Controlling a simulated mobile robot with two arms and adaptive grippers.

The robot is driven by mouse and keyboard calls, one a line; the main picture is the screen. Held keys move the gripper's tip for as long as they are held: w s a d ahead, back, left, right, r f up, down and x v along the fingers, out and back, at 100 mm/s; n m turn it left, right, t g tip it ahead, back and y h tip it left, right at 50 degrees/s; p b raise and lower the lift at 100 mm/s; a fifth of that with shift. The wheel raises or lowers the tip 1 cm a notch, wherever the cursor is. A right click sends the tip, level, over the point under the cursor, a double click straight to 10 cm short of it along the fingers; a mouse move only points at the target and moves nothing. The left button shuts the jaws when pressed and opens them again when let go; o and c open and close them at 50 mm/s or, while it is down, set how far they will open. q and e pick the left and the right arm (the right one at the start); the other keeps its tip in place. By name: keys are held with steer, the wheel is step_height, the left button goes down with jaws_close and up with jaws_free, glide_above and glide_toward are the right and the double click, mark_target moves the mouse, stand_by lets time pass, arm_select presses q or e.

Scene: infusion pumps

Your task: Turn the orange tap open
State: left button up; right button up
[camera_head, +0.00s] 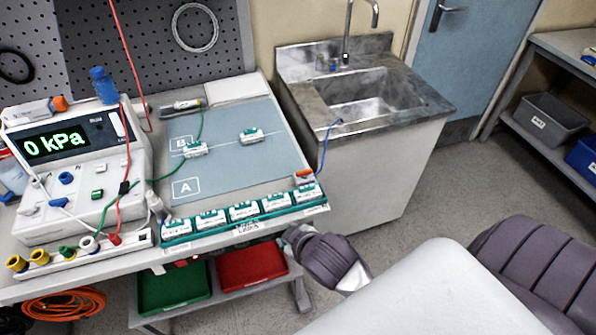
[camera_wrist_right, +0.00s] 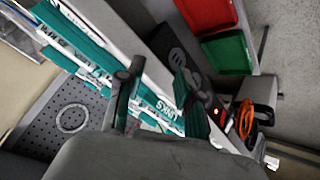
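A small orange piece (camera_head: 303,173), which looks like the orange tap, sits at the right end of the bench near the teal rack (camera_head: 245,227). A thin blue line runs up from it toward the sink; its exact handle angle is too small to tell. Another orange part (camera_head: 60,103) lies on top of the pressure unit at the left. My right gripper (camera_head: 293,234) is at the bench's front edge, below and slightly left of the tap. In the right wrist view its fingers (camera_wrist_right: 158,92) are apart with nothing clearly between them. The tap is not discernible there. My left gripper is not in view.
The pressure unit (camera_head: 70,145) reads 0 kPa. Several teal-and-white pieces stand in the rack, and two lie on the grey mat (camera_head: 240,160). A sink (camera_head: 375,95) stands at right. Green (camera_head: 172,287) and red (camera_head: 250,266) trays sit below the bench.

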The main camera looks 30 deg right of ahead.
steer(key=w+r+n+t, duration=0.1)
steer(key=w+r, duration=0.2)
steer(key=w+a+r+n+t, duration=0.1)
steer(key=w+r+t, duration=0.1)
steer(key=w+r, duration=0.1)
steer(key=w+a+r+n+t, duration=0.1)
steer(key=w+r+t, duration=0.1)
steer(key=w+r, duration=0.1)
steer(key=shift+n+y, duration=0.4)
steer(key=w+a+r+n+t+y, duration=0.3)
steer(key=w+a+r+n+t, duration=0.15)
steer(key=r, duration=0.45)
steer(key=s+a+r+n+g+y, duration=0.1)
steer(key=a+r+n+g+y, duration=0.2)
steer(key=a+r+n+y, duration=0.55)
steer(key=s+a+r+n+g+y, duration=0.1)
steer(key=a+r+n+g+y, duration=0.15)
steer(key=n+y, duration=0.7)
steer(key=n+g+h, duration=1.3)
steer(key=n+h, duration=0.7)
steer(key=h, duration=0.1)
glide_toward(304, 171)
step_height(304, 171, down, 9)
steer(key=p, duration=0.3)
steer(key=shift+r, duration=0.15)
